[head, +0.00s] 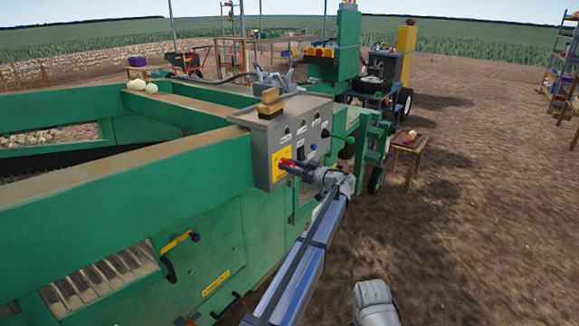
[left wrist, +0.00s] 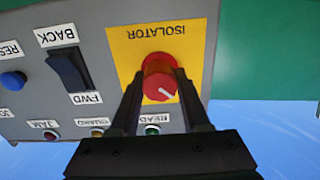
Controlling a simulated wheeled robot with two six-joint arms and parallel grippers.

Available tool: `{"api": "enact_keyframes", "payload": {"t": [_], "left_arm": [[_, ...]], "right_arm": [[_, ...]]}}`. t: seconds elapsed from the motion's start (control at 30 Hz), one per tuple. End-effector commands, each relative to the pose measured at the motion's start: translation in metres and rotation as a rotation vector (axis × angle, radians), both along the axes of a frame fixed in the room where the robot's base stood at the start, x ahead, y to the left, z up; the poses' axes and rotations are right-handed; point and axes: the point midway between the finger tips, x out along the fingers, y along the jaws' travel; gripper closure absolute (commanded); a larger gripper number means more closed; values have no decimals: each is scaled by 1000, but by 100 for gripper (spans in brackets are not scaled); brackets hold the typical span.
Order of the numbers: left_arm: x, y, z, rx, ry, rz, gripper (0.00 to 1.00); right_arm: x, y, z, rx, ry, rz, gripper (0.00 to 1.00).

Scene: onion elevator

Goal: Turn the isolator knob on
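The isolator knob (left wrist: 160,82) is red with a white mark, set on a yellow plate (left wrist: 196,48) labelled ISOLATOR, upside down in the left wrist view. The mark points to the lower right there. In the head view the yellow plate (head: 277,168) is on the front of the grey control box (head: 262,146). My left gripper (left wrist: 159,76) has its black fingers on both sides of the knob, close against it, and appears shut on it. In the head view my left gripper (head: 298,167) reaches the box from below.
Beside the plate are a black BACK/FWD switch (left wrist: 69,68), a blue reset button (left wrist: 13,80) and several small lamps. The box is mounted on a green machine (head: 130,165). Bare soil (head: 480,220) lies open to the right. A small wooden stool (head: 408,150) stands beyond.

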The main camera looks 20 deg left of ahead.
Motion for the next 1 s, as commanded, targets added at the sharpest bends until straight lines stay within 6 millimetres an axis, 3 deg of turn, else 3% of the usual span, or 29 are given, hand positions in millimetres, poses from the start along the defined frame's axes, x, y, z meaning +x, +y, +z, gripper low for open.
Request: {"api": "enact_keyframes", "payload": {"t": [0.03, 0.4, 0.73, 1.0], "left_arm": [[0, 0, 0, 0, 0, 0, 60], [0, 0, 0, 0, 0, 0, 100], [0, 0, 0, 11, 31, 0, 100], [1, 0, 0, 68, 191, 0, 100]], "right_arm": [[0, 0, 0, 0, 0, 0, 100], [0, 0, 0, 0, 0, 0, 100], [0, 0, 0, 0, 0, 0, 100], [0, 0, 0, 0, 0, 0, 100]]}}
